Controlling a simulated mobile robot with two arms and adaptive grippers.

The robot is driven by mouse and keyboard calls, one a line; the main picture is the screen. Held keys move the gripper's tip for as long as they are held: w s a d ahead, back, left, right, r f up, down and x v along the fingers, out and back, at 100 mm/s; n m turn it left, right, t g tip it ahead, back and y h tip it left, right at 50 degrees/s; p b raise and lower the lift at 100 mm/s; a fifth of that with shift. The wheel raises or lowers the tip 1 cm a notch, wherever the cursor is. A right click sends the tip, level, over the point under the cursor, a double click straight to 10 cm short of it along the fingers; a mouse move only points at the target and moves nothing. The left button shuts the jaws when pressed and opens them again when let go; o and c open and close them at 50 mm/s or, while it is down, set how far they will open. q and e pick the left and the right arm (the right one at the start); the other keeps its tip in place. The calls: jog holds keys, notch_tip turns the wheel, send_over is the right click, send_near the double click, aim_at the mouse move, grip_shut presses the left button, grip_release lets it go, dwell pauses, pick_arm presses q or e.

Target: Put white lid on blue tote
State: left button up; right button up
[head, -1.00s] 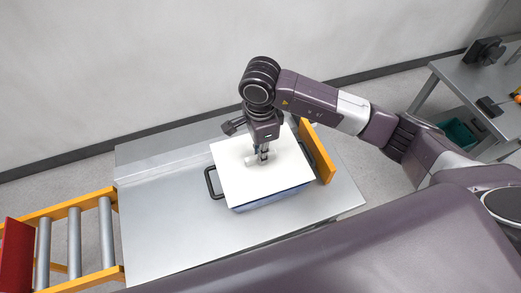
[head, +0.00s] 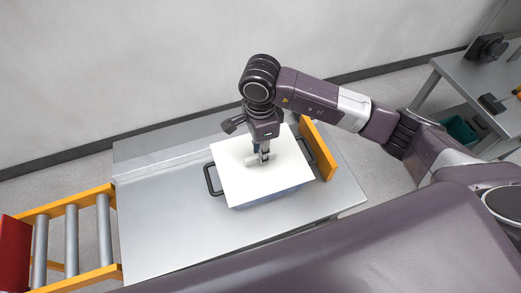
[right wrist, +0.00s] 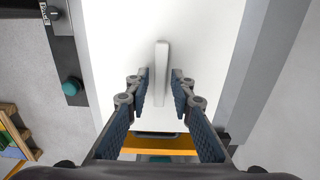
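The white lid (head: 240,185) lies flat over the top of the blue tote (head: 270,200). A blue strip of the tote's wall shows below the lid's front edge, and a black tote handle (head: 212,180) sticks out at the left. My right gripper (head: 265,155) is above the middle of the lid. In the right wrist view, its two fingers (right wrist: 160,88) stand apart on either side of the lid's upright white grip (right wrist: 161,65), with a gap on both sides. My left gripper is not in the head view.
The tote stands on a grey metal table (head: 165,220), beside an orange upright plate (head: 320,150) on its right. A roller conveyor with orange rails (head: 70,200) joins at the left. A workbench (head: 455,85) stands at the right. The table's left part is clear.

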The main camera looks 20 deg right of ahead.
jog(key=shift+o, duration=0.4)
jog(key=shift+r+p, duration=0.65)
jog(key=shift+p, duration=0.15)
jog(key=shift+w+r, duration=0.1)
jog(key=shift+r, duration=0.25)
notch_tip(320, 180, up, 11)
jog(key=b, duration=0.3)
jog(key=shift+s, duration=0.2)
